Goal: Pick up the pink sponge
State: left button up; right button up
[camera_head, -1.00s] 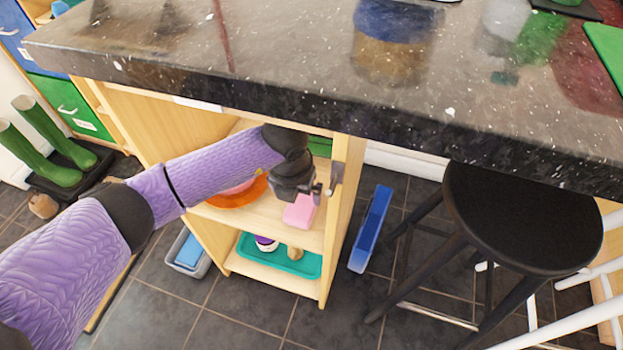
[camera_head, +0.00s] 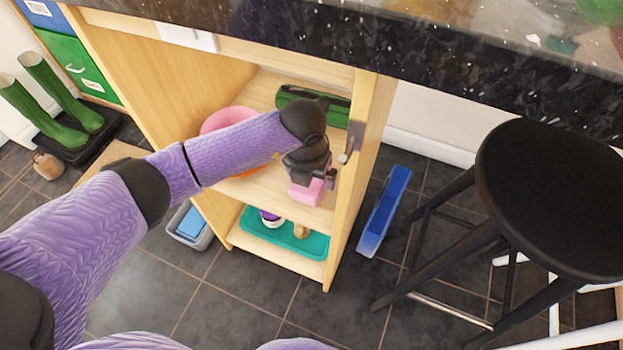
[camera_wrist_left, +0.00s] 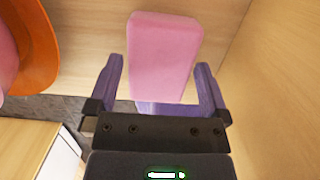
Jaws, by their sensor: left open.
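The pink sponge (camera_head: 307,192) lies on the upper open shelf (camera_head: 262,197) of the wooden cabinet, near its right side wall. In the left wrist view the sponge (camera_wrist_left: 163,55) is a pink block just ahead of and partly between the two purple fingers. My left gripper (camera_wrist_left: 160,84) is open, with a finger on either side of the sponge's near end. In the head view my left gripper (camera_head: 318,184) reaches into the shelf from the left and covers part of the sponge. My right gripper is not in view.
An orange and pink dish (camera_head: 228,119) sits left on the same shelf, with a green case (camera_head: 312,106) behind. A teal tray (camera_head: 313,245) is on the shelf below. The cabinet's right wall (camera_head: 350,190) is close to my gripper. A black stool (camera_head: 550,180) stands right.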

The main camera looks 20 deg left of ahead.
pick_arm(q)
jog(key=shift+f, duration=0.25)
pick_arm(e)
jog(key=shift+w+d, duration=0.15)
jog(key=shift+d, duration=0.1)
pick_arm(q)
jog(key=shift+c, duration=0.3)
jog(key=c, duration=1)
jog(key=shift+r, duration=0.1)
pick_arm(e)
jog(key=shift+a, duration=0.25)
pick_arm(q)
notch_tip(320, 180, up, 5)
jog(key=p, duration=0.3)
jog(key=shift+p, duration=0.35)
jog(key=shift+s+a+f+p, duration=0.2)
jog(key=shift+s+a+p, duration=0.35)
jog(key=shift+s+p, duration=1.6)
jog(key=shift+s+a+f+p, duration=0.2)
jog(key=shift+s+a+p, duration=0.4)
jog(key=shift+s, duration=3.15)
jog(key=shift+s+a+f+p, duration=0.2)
jog(key=shift+s+a+p, duration=0.35)
jog(key=shift+s+p, duration=1.6)
pick_arm(e)
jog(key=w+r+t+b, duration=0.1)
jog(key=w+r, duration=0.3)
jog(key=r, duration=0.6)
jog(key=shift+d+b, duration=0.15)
jog(key=shift+b, duration=0.2)
